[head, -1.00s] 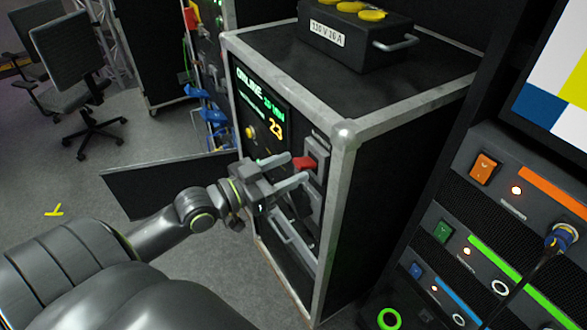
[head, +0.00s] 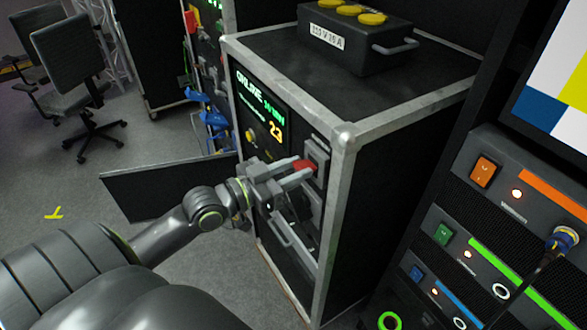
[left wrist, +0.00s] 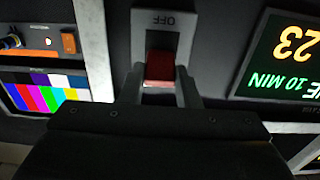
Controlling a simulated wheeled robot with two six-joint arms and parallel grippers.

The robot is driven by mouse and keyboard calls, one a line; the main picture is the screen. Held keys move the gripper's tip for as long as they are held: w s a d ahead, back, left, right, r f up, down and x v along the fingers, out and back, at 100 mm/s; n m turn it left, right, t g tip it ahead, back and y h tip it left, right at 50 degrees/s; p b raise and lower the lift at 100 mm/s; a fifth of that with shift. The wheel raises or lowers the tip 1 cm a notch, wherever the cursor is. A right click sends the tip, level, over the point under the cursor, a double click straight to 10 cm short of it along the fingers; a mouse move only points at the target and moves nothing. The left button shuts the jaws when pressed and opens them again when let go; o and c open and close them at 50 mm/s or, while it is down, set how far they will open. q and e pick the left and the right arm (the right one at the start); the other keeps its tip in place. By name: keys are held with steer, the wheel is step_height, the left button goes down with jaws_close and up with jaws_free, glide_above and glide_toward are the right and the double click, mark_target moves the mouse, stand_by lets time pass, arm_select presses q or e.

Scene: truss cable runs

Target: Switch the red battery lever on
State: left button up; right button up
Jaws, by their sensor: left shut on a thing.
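The red battery lever (head: 304,165) sticks out of a grey switch plate (head: 318,151) at the upper right of the black case's front. In the left wrist view the red lever (left wrist: 160,67) sits below an upside-down OFF label on the plate (left wrist: 163,20). My left gripper (head: 299,171) is shut on the lever, with one finger on each side. In the left wrist view its fingers (left wrist: 160,88) flank the lever, and the gripper body hides what is below. My right gripper is not in view.
The black case (head: 410,120) has metal edges and a lit display (head: 262,112) reading 23. A power box (head: 355,40) stands on top. An open door panel (head: 165,185) juts left. A rack (head: 515,215) with switches and a cable stands at right.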

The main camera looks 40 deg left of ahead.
arm_select(q)
steer(key=r+g+p, duration=0.1)
steer(key=p, duration=0.1)
steer(key=shift+w+r+p, duration=0.1)
steer(key=shift+p, duration=0.3)
steer(key=shift+d+g+y+p, duration=0.1)
steer(key=shift+g+y+p, duration=0.3)
steer(key=shift+p, duration=0.15)
steer(key=o, duration=1)
